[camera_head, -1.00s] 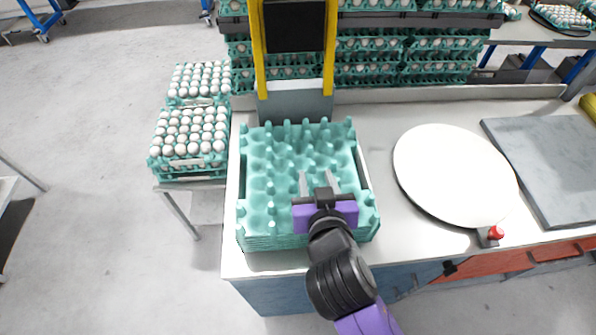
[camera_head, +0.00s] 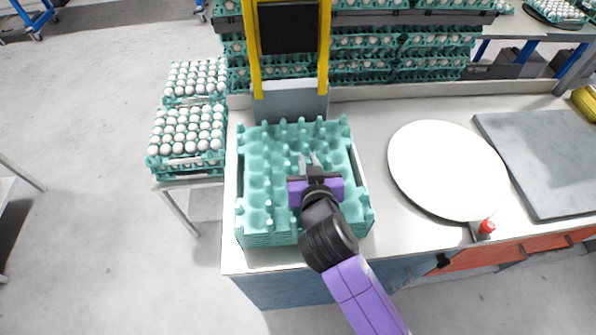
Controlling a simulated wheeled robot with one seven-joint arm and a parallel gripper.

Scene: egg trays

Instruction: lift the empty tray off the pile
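A pile of empty teal egg trays (camera_head: 262,165) stands on the left end of the white bench. The top tray shows rows of pegs and holds no eggs. My gripper (camera_head: 309,160) is over the middle of the pile, reaching in from the front. Its two grey fingers point away from me and stand apart, with nothing seen between them but the tray's surface. I cannot tell whether the fingertips touch the top tray. My purple gripper body and dark wrist hide part of the tray's front right.
A white round plate (camera_head: 447,168) lies right of the pile, with a red button (camera_head: 487,226) at its front edge. A grey slab (camera_head: 545,160) lies farther right. Egg-filled trays (camera_head: 187,130) stand at the left. A yellow-framed machine (camera_head: 291,97) stands behind the pile.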

